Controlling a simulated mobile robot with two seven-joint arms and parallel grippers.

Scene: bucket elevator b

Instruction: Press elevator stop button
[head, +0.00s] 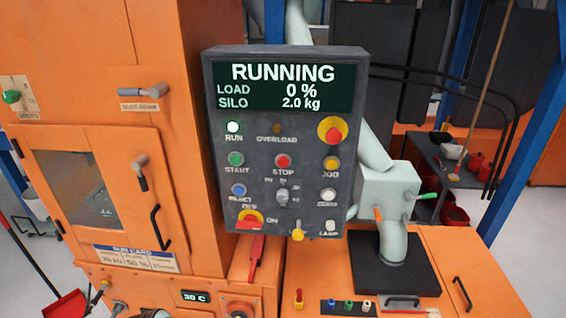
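The grey control panel (262,215) stands upright in the middle of the head view. Its red stop button (283,161), labelled STOP, sits in the panel's centre, to the right of the green start button (236,159). The display (284,87) reads RUNNING, LOAD 0 % and SILO 2.0 kg. The run lamp (233,127) is lit pale green, and the overload lamp (277,128) looks dark. Nothing covers the stop button. Neither of my grippers is in view.
A red emergency-style knob (333,130), a yellow jog button (331,163) and a selector (283,196) lie near the stop button. An orange cabinet (88,85) stands left. A pale pipe fitting (388,188) stands right, behind the panel.

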